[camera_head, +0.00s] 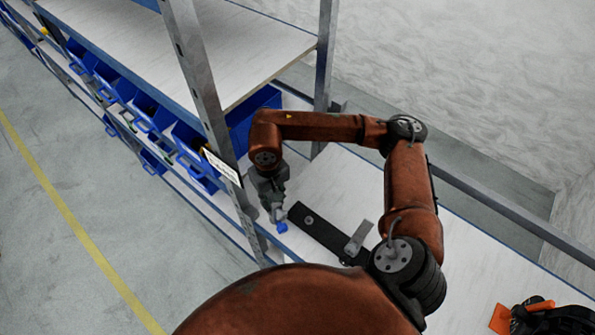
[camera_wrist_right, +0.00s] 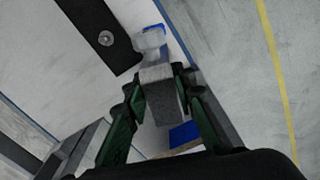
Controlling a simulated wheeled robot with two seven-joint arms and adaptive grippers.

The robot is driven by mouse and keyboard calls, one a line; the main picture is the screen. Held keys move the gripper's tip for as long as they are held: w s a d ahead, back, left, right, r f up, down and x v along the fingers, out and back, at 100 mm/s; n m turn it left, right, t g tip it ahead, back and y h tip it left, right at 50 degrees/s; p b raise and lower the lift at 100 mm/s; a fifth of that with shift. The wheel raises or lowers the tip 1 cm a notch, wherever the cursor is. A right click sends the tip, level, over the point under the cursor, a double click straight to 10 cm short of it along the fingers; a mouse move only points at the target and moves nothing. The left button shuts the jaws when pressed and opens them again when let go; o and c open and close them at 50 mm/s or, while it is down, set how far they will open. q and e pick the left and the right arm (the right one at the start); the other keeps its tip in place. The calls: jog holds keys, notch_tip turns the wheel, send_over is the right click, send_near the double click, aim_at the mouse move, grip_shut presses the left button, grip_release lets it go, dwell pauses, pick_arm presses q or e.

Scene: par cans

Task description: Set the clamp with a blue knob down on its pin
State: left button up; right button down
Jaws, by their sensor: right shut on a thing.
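My right gripper (camera_head: 273,200) is shut on the grey clamp with a blue knob (camera_head: 281,227). In the right wrist view the clamp's grey body (camera_wrist_right: 158,90) sits between the fingers, with its paler end beyond them and the blue knob partly hidden behind it. A long black bar (camera_head: 325,236) lies on the pale shelf, just right of the clamp. My left gripper is not in view.
A grey bracket (camera_head: 359,238) stands at the bar's other end, close to my arm. A metal rack post (camera_head: 212,100) rises left of the gripper, with blue bins (camera_head: 150,112) along the rack. An orange and black object (camera_head: 540,317) lies at the lower right.

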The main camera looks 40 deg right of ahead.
jog(key=s+d+r+m+p, duration=0.5)
jog(key=d+m+p, duration=0.4)
jog(key=m+p, duration=0.6)
jog(key=shift+s+d+r+m, duration=0.3)
jog(key=shift+r+m, duration=0.2)
jog(key=shift+r, duration=0.2)
jog(key=shift+f, duration=0.2)
jog(key=shift+f+b, duration=1.45)
jog(key=shift+f, duration=1.25)
jog(key=shift+b, duration=0.4)
jog(key=shift+f+b, duration=1.3)
jog(key=shift+b, duration=0.3)
jog(key=c, duration=1.5)
grip_release()
jog(key=shift+c, duration=0.2)
